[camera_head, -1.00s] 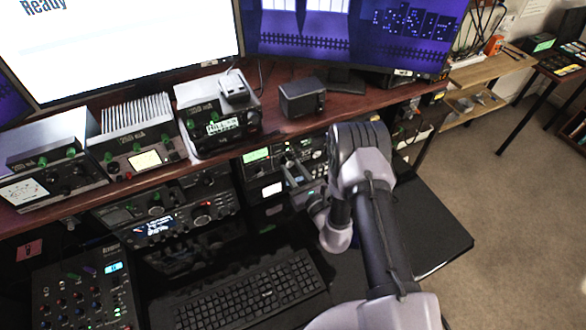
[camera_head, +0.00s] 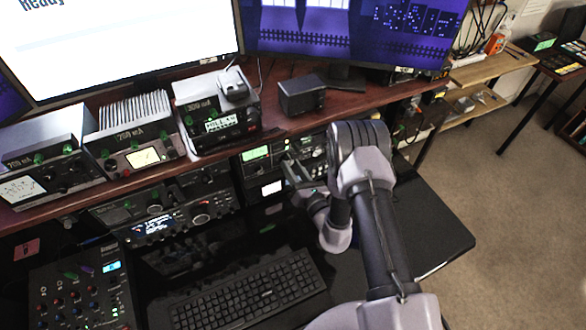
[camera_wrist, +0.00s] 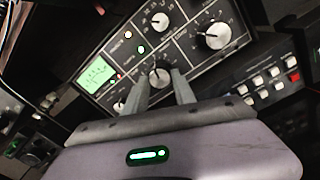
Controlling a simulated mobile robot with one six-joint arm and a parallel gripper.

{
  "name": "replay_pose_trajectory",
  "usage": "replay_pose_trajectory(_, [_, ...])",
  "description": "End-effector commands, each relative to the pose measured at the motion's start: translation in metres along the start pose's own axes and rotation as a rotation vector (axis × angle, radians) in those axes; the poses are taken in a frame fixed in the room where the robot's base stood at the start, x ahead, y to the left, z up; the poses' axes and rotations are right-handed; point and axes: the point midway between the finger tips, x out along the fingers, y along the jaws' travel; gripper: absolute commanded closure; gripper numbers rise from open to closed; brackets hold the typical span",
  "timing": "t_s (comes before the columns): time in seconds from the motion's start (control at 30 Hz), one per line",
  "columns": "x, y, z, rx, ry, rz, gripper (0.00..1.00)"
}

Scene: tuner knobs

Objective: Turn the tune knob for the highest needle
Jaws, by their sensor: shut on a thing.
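My gripper (camera_wrist: 160,90) is shut on a small dark knob (camera_wrist: 159,74) on the front panel of a tuner, in the wrist view. The tuner (camera_wrist: 200,65) has a green lit meter (camera_wrist: 97,75) at its left; the needle is too small to read surely. A larger knob (camera_wrist: 213,36) is at the panel's upper right, and another knob (camera_wrist: 160,21) sits above the gripped one. In the head view the green meter (camera_head: 256,153) shows below the shelf, and my gripper (camera_head: 290,165) reaches to the panel right of it. The fingertips are partly hidden there.
A unit with red and white buttons (camera_wrist: 270,85) lies right of the tuner in the wrist view. In the head view, a keyboard (camera_head: 245,290) lies on the desk in front, and radios (camera_head: 140,130) stand on the wooden shelf (camera_head: 275,125) above.

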Motion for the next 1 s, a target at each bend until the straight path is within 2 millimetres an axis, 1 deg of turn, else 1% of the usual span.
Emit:
replay_pose_trajectory(0.2, [0.0008, 0.0007, 0.0005, 0.099, -0.006, 0.002, 1.0])
replay_pose_trajectory(0.4, [0.001, 0.0009, 0.0009, 0.148, -0.009, 0.002, 1.0])
replay_pose_trajectory(0.87, [0.0012, 0.0009, 0.0015, 0.16, -0.01, 0.002, 1.0])
replay_pose_trajectory(0.9, [0.0012, 0.0009, 0.0015, 0.16, -0.011, 0.002, 0.65])
replay_pose_trajectory(1.0, [0.001, 0.0008, 0.0013, 0.16, -0.01, 0.002, 0.47])
